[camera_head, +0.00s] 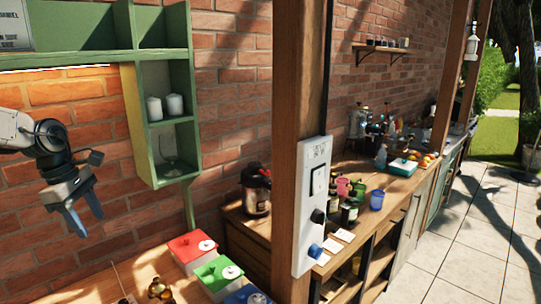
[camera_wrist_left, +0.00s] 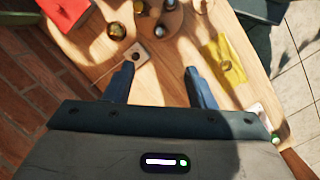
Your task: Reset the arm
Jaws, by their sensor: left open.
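My left gripper (camera_head: 90,219) comes in from the left in the head view and hangs in front of the brick wall, fingers pointing down. Its two blue fingers are apart with nothing between them. In the left wrist view the fingers of the left gripper (camera_wrist_left: 158,86) are spread above a wooden table (camera_wrist_left: 160,82), with bare wood and a small light block (camera_wrist_left: 133,56) beyond the left finger. My right gripper is in neither view.
A green shelf (camera_head: 160,145) with white candles is on the wall right of the gripper. Red (camera_head: 184,243), green (camera_head: 213,268) and blue-lidded boxes stand below. A wooden post (camera_head: 298,100) with a white switch panel (camera_head: 312,205) rises mid-view. A yellow cloth (camera_wrist_left: 223,58) lies on the table.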

